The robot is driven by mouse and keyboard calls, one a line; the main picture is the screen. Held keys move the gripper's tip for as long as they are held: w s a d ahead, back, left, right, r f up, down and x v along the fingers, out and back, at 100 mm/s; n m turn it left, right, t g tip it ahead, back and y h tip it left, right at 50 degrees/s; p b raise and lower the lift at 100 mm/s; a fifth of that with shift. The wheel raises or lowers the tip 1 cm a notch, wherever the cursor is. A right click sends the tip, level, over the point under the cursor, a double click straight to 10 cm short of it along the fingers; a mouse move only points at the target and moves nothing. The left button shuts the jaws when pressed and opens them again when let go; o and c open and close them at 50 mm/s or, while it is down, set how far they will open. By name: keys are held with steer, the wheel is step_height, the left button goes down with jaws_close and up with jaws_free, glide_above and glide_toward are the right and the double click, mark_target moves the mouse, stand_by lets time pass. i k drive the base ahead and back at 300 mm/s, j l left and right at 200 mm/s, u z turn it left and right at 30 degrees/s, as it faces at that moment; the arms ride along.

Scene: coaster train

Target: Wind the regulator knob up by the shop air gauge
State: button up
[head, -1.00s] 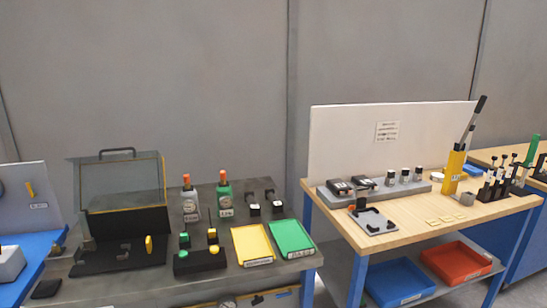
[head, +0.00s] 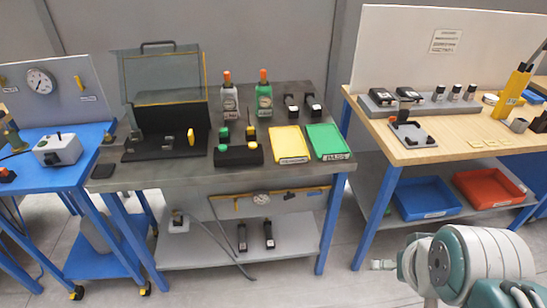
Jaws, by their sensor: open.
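A round white dial gauge (head: 40,81) is on the upright panel above the blue bench at the far left. Small yellow parts and labels flank it. A second, smaller round gauge (head: 261,198) is under the grey bench, beside a yellow bar. Labels are too small to read, so I cannot tell which is the shop air gauge. I cannot make out the regulator knob for certain. My arm enters at the lower right, far from both gauges.
The grey bench (head: 108,184) holds an open case (head: 135,151), two orange-capped bottles, and yellow (head: 290,160) and green trays. A grey box (head: 60,151) stands on the blue bench. A wooden bench (head: 440,155) is at right. Hoses hang below; some floor in front is clear.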

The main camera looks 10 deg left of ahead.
mark_target(289, 196)
steer(key=i+j+u, duration=0.2)
steer(key=i, duration=0.2)
steer(key=i+j+u, duration=0.15)
steer(key=i, duration=0.3)
steer(key=i+j+u, duration=0.2)
steer(key=i, duration=0.25)
